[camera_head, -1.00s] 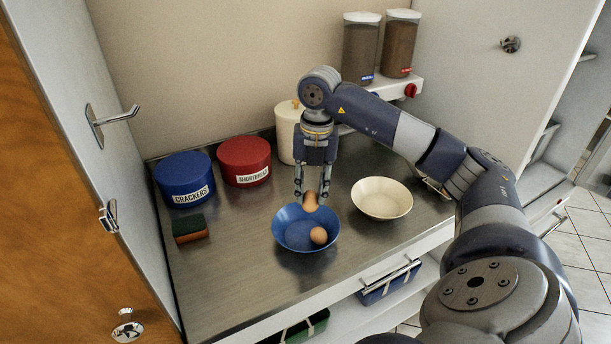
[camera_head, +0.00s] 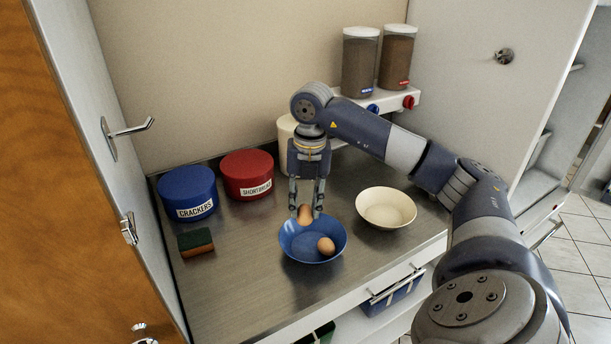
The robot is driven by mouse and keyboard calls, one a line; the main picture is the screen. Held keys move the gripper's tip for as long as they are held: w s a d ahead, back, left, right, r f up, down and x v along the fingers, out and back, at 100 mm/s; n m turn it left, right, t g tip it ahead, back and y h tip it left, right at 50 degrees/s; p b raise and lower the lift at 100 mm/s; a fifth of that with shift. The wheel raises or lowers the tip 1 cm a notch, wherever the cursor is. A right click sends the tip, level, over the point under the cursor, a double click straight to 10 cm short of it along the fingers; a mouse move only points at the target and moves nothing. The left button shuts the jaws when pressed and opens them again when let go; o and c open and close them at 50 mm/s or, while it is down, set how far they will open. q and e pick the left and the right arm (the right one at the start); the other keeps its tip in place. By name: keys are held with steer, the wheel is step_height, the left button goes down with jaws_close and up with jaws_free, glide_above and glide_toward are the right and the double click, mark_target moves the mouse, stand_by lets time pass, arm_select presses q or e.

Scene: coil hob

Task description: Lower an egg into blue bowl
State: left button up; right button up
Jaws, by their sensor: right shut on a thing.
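The blue bowl (camera_head: 296,246) stands on the steel counter, below my right gripper. One brown egg (camera_head: 326,246) lies inside the bowl, toward its right side. My right gripper (camera_head: 305,212) points down over the bowl's back rim and is shut on a second brown egg (camera_head: 304,216). The held egg is at about the height of the rim in the picture; I cannot tell whether it touches the bowl. My left gripper is not in view.
A cream bowl (camera_head: 386,208) stands close on the right. Behind are a blue crackers tin (camera_head: 186,188), a red shortbread tin (camera_head: 246,172) and a partly hidden cream canister (camera_head: 286,145). A sponge (camera_head: 196,242) lies at left. Two dispensers (camera_head: 378,60) stand at the back right.

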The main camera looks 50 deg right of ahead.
mark_target(306, 215)
steer(key=shift+f+b, duration=0.7)
steer(key=shift+f, duration=0.3)
steer(key=shift+f+b, duration=0.7)
steer(key=shift+f, duration=0.4)
steer(key=shift+f+b, duration=1.95)
steer(key=shift+f, duration=0.85)
stand_by(0.4)
steer(key=o, duration=1.2)
steer(key=r, duration=1.2)
steer(key=shift+s+d, duration=0.2)
steer(key=shift+d, duration=0.05)
